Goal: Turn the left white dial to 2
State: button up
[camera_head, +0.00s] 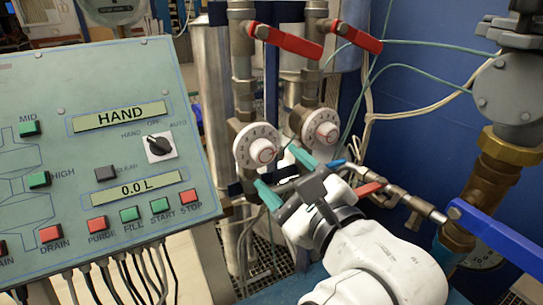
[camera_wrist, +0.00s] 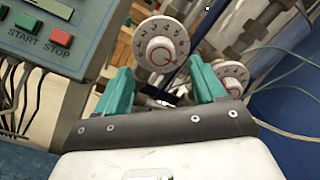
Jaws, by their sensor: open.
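The left white dial (camera_head: 257,146) is a round numbered dial with a raised centre knob, mounted on a pipe; it also shows in the wrist view (camera_wrist: 161,43), top centre. A red mark shows on its knob, but I cannot tell which number it points at. The right white dial (camera_head: 322,130) is similar, and the right finger partly covers it in the wrist view (camera_wrist: 234,74). My gripper (camera_head: 279,169) has teal fingers, spread apart and empty. In the wrist view the gripper (camera_wrist: 162,80) has the left dial beyond and between its fingers, with no visible contact.
A control panel (camera_head: 90,130) with buttons and displays stands at the left. Two red valve levers (camera_head: 290,42) (camera_head: 357,37) sit above the dials. A red-handled valve (camera_head: 368,189) lies by my gripper. A large blue lever (camera_head: 497,238) is at the right. Thin cables hang behind.

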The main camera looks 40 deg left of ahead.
aim_at(266, 155)
jog(key=shift+p+x, duration=0.3)
jog(key=shift+x, duration=1.85)
jog(key=c, duration=1.1)
